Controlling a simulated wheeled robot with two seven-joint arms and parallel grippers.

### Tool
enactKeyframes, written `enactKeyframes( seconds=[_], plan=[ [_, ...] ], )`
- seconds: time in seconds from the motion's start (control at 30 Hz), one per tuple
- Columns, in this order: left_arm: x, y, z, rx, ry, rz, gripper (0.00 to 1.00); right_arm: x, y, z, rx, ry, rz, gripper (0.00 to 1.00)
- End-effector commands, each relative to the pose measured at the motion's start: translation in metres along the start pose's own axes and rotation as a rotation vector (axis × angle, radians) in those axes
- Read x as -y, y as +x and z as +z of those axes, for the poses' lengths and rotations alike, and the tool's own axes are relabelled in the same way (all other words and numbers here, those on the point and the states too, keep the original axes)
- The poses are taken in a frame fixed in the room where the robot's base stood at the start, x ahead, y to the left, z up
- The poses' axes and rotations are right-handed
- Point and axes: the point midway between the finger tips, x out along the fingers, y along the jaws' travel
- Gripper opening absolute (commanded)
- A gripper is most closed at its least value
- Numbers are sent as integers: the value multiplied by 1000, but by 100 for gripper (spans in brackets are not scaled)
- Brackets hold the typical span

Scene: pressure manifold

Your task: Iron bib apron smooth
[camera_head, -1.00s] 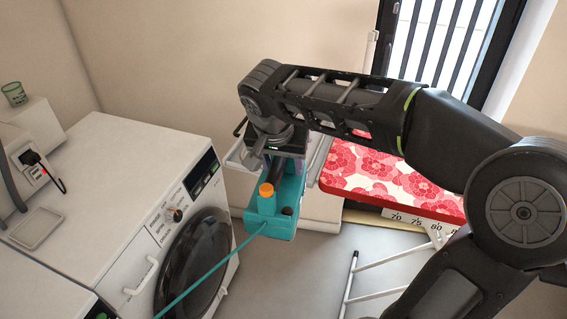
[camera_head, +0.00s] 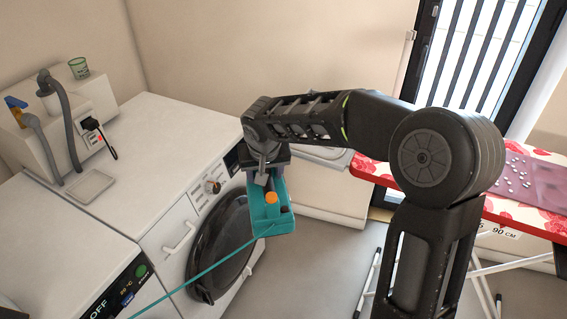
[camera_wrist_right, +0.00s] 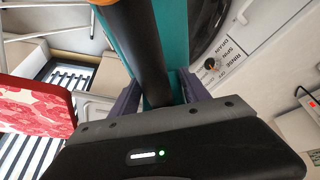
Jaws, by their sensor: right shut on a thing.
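My right gripper (camera_head: 266,178) is shut on the handle of a teal iron (camera_head: 272,221) with an orange knob. The iron hangs in the air in front of the washing machine, and its teal cord (camera_head: 195,277) runs off to the lower left. In the right wrist view the gripper's purple fingers (camera_wrist_right: 160,95) flank the iron's black handle (camera_wrist_right: 138,45) and teal body (camera_wrist_right: 173,35). A mauve cloth with white marks, likely the bib apron (camera_head: 512,178), lies on the red floral ironing board (camera_head: 486,206) at the right, partly hidden by my arm. My left gripper is out of view.
A white washing machine (camera_head: 165,150) stands close at the left of the iron; another appliance (camera_head: 75,250) is nearer. A black plug (camera_head: 91,124) sits in an outlet on the wall box. The grey floor (camera_head: 320,260) is clear between the machine and the board's legs.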

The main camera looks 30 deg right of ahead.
Motion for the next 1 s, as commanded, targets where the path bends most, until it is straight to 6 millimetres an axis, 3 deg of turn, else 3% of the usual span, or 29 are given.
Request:
enactKeyframes(
  seconds=[0.2,0.4,0.6,0.9,1.0],
  plan=[
    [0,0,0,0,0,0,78,43,78,25,-7,-167,-67,9],
    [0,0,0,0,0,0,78,66,120,58,-5,-248,-120,9],
    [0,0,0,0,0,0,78,76,136,75,0,-275,-149,9],
    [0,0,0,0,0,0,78,76,137,76,0,-278,-151,9],
    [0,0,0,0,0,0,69,76,137,76,0,-278,-151,9]
  ],
)
